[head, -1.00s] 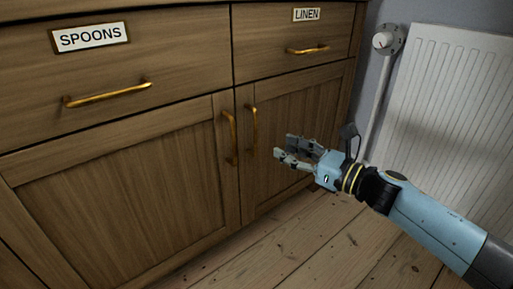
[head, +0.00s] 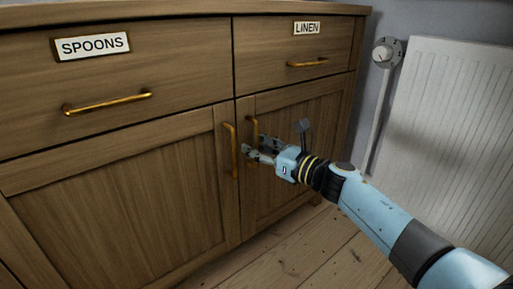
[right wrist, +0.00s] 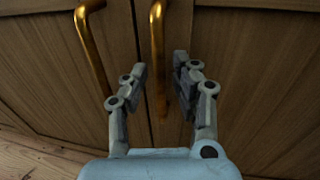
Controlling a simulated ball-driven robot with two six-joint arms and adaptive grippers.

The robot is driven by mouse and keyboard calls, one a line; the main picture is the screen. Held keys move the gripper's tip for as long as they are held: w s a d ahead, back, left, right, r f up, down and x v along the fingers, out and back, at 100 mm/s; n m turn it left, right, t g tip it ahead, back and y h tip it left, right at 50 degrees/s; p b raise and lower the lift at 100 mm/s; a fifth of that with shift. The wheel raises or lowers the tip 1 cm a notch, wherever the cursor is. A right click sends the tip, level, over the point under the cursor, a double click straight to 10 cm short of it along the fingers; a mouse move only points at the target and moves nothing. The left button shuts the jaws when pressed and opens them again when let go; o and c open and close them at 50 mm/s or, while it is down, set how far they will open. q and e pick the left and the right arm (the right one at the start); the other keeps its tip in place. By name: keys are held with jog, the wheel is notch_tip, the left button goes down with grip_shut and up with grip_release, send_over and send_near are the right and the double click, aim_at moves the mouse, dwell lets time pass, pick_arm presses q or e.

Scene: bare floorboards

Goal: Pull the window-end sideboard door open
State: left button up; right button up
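The sideboard's right-hand door (head: 292,140), nearest the radiator, is shut beneath the LINEN drawer. Its upright brass handle (head: 252,127) is partly hidden by my right gripper (head: 247,153) in the head view. In the right wrist view the same handle (right wrist: 157,45) runs between the two fingers of my right gripper (right wrist: 160,68). The fingers are apart, one on each side of the handle in the picture, with no clear contact. I cannot tell how deep the handle sits between them. My left gripper is in neither view.
The neighbouring left door (head: 120,205) is shut, and its handle (head: 231,150) stands close beside; it also shows in the right wrist view (right wrist: 92,50). The SPOONS drawer (head: 180,65) and LINEN drawer (head: 340,45) are shut. A white radiator (head: 455,130) stands right. Floorboards (head: 310,245) in front are clear.

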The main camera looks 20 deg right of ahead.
grip_shut()
jog(key=shift+s, duration=0.1)
